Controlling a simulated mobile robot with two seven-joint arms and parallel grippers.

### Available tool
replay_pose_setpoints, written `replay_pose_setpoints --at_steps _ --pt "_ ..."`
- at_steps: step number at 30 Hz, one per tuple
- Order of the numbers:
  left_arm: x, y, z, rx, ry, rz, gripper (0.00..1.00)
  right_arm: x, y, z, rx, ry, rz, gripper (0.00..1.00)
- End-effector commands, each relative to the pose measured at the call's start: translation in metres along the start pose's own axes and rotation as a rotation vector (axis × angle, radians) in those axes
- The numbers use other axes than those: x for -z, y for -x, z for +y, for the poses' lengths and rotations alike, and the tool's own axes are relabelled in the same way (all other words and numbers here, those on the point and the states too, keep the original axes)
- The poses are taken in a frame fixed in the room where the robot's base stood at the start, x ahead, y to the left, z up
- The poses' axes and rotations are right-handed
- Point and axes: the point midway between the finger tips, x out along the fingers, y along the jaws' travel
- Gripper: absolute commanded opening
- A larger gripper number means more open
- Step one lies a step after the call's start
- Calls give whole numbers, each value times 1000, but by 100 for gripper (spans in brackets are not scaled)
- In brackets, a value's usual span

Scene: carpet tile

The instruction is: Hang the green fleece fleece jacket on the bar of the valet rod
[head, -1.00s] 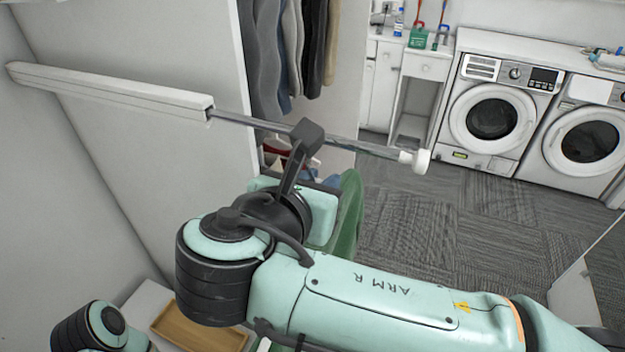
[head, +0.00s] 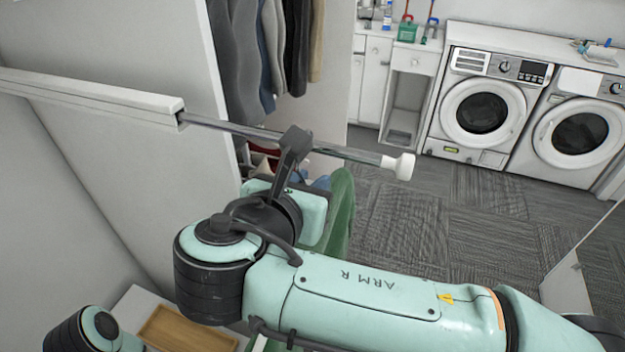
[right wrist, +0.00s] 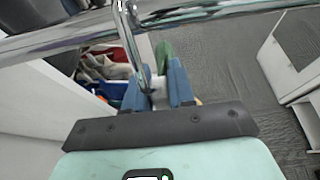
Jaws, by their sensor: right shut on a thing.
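The valet rod's bar (head: 340,151) sticks out to the right from its white rail (head: 95,97) and ends in a white cap (head: 404,167). The green fleece jacket (head: 341,215) hangs below the bar, largely hidden behind my right arm. A small part of the jacket (right wrist: 164,55) shows in the right wrist view. My right gripper (right wrist: 158,85) is shut on the hanger's metal stem. The hanger hook (right wrist: 125,18) crosses the bar (right wrist: 70,35) in that view; I cannot tell whether it rests on it. My left gripper is out of view.
Dark clothes (head: 262,50) hang in the closet behind the bar. A wooden tray (head: 188,330) lies at the lower left on a white surface. Washing machines (head: 483,108) stand at the back. The carpet (head: 440,220) right of the bar is clear.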

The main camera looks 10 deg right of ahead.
Motion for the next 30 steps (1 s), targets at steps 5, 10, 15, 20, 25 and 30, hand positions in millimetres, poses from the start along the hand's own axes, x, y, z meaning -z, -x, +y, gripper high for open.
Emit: replay_pose_setpoints --at_steps 5,10,15,20,25,30 --pt "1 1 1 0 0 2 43 -2 0 0 -1 -3 -3 40" --pt "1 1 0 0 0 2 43 -2 0 0 -1 -2 -2 53" --pt "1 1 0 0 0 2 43 0 1 0 1 1 0 53" --pt "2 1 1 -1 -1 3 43 -1 14 1 -2 -1 -1 53" --pt "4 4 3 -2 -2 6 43 -2 48 1 -5 -1 -3 53" --pt "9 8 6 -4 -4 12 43 -2 87 1 -5 -1 -4 53"
